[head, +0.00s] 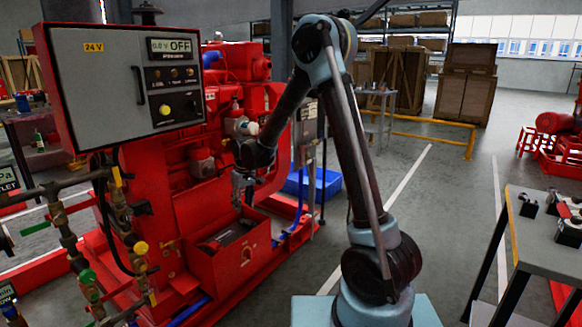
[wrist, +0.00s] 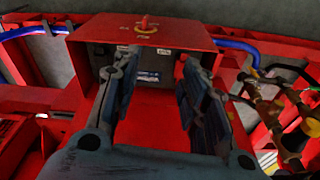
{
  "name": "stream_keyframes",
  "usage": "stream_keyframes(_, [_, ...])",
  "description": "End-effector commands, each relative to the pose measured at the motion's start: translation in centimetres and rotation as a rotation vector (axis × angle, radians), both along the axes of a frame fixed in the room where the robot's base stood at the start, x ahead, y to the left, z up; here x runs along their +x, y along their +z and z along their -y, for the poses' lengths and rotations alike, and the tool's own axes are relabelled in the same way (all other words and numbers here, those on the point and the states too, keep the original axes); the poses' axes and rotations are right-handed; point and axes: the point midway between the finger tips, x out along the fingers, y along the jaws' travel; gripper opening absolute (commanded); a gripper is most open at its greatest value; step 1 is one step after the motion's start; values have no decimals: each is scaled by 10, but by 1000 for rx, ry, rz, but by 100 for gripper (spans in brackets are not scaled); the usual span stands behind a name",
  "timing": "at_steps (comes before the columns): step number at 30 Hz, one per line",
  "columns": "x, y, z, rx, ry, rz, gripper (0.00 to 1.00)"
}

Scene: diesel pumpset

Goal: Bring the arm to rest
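My arm is bent at its elbow and reaches left and down toward the red pumpset (head: 165,235). My gripper (head: 243,190) hangs in front of the engine, above a red battery box (head: 230,262). In the wrist view my gripper (wrist: 156,66) has its two fingers apart, with nothing between them. Beyond the fingertips is the red box (wrist: 110,32) with a red knob (wrist: 146,24) on its face. The head view does not show clearly how far my fingertips are from the box.
A grey control panel (head: 105,90) reading OFF stands left of my gripper. Pipes with yellow and green valve handles (head: 115,235) are at front left. A blue bin (head: 312,185) lies behind my arm. A grey table (head: 545,230) stands at right. Open floor (head: 440,215) lies between.

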Motion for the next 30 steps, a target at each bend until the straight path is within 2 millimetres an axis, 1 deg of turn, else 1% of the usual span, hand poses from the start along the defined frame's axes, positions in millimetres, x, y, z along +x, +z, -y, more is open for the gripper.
stream_keyframes(1, [-2,12,17,1,-21,1,40])
stream_keyframes(6, [-10,45,64,3,-87,5,40])
stream_keyframes(11, [-24,70,108,4,-148,8,40])
stream_keyframes(15, [-39,90,146,6,-200,12,40])
stream_keyframes(20, [-60,107,186,7,-262,15,40])
stream_keyframes(24, [-82,119,220,8,-314,18,40])
stream_keyframes(30, [-116,129,263,10,-389,23,40])
